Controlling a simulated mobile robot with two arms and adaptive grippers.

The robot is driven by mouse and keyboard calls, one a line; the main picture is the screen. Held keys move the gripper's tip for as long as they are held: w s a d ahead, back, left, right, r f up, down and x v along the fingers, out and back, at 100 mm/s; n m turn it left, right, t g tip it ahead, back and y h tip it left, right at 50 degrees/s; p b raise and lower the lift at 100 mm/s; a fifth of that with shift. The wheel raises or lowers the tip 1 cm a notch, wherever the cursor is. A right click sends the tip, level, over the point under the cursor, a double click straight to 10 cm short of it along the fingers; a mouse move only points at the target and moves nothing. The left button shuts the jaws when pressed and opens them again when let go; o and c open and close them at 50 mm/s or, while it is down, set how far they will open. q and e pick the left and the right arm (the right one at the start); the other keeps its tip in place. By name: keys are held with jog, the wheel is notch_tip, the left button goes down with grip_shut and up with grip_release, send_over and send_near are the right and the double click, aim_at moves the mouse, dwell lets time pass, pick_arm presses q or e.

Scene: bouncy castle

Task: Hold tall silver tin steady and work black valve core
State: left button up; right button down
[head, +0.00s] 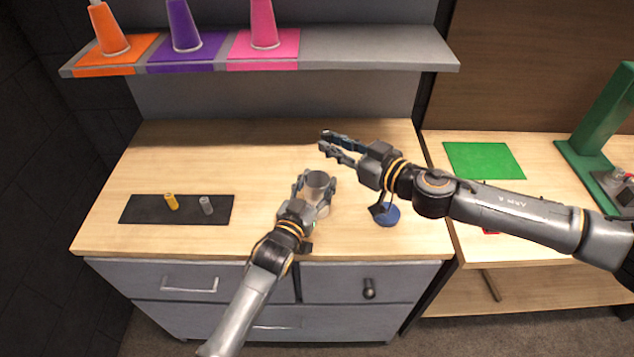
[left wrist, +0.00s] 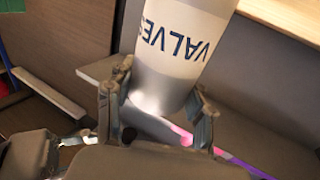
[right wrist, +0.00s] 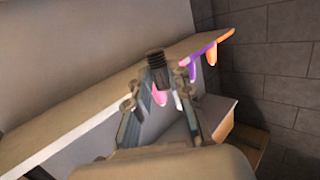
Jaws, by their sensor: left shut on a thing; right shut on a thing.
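The tall silver tin (head: 319,180) stands near the middle of the wooden counter, its round top facing up. My left gripper (head: 316,187) is shut around its sides. In the left wrist view the tin (left wrist: 180,55) shows a pale label reading "VALVES" between the fingers (left wrist: 158,110). My right gripper (head: 324,141) is above and behind the tin, apart from it. In the right wrist view the black threaded valve core (right wrist: 157,68) is between the right fingers (right wrist: 160,85), which are shut on it. In the head view the core is too small to tell from the fingertips.
A black mat (head: 135,210) at left bears a yellow cylinder (head: 171,202) and a grey cylinder (head: 206,205). A round blue object (head: 387,216) lies right of the tin, below my right arm. A shelf (head: 370,48) with cones overhangs the back. A green mat (head: 484,160) lies at right.

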jog(key=shift+f, duration=2.65)
jog(key=c, duration=1.1)
grip_release()
jog(key=v, duration=1.2)
jog(key=shift+f, duration=0.1)
